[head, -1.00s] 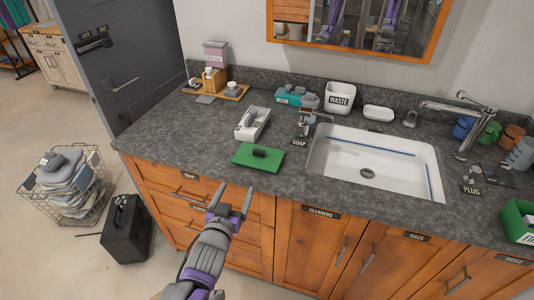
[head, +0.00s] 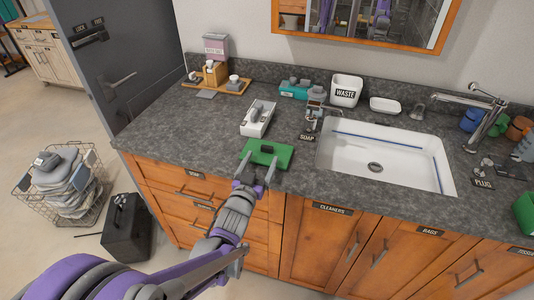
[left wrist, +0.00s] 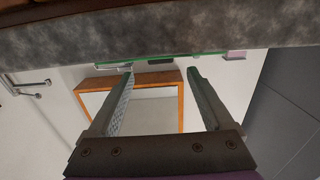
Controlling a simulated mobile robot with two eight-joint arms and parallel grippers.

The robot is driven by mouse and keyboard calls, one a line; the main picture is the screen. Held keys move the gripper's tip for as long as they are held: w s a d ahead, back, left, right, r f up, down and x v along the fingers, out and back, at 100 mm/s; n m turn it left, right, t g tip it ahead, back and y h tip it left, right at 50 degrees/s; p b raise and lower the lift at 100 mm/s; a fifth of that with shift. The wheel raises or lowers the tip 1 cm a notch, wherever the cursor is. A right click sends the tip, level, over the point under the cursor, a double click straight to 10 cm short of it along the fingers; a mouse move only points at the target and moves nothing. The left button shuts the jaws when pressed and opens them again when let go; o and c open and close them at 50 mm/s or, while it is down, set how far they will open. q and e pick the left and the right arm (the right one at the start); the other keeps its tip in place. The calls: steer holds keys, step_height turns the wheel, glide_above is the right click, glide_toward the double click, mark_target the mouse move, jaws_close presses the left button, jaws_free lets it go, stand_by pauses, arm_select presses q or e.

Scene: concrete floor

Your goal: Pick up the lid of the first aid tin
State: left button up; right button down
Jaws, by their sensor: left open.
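The green lid (head: 282,155) with a black handle (head: 267,149) lies flat on the counter near its front edge, left of the sink. A green box (head: 525,212), likely the first aid tin, is cut off at the right edge. My left gripper (head: 257,167) is open and empty at the lid's near side, its fingers spread towards the lid. In the left wrist view, the lid shows as a thin green strip (left wrist: 150,58) beyond the open fingers (left wrist: 161,72). Whether the fingers touch the lid I cannot tell. My right gripper is out of view.
The dark stone counter (head: 170,135) carries a grey-white tray (head: 258,118) behind the lid and a soap dispenser (head: 311,118) beside the sink (head: 375,150). Wooden drawers (head: 165,180) are below the counter edge. A black case (head: 127,228) and wire basket (head: 65,185) stand on the floor.

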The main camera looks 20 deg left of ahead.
mark_target(266, 148)
arm_select(q)
steer(key=w, duration=0.4)
steer(key=shift+w, duration=0.25)
jaws_close()
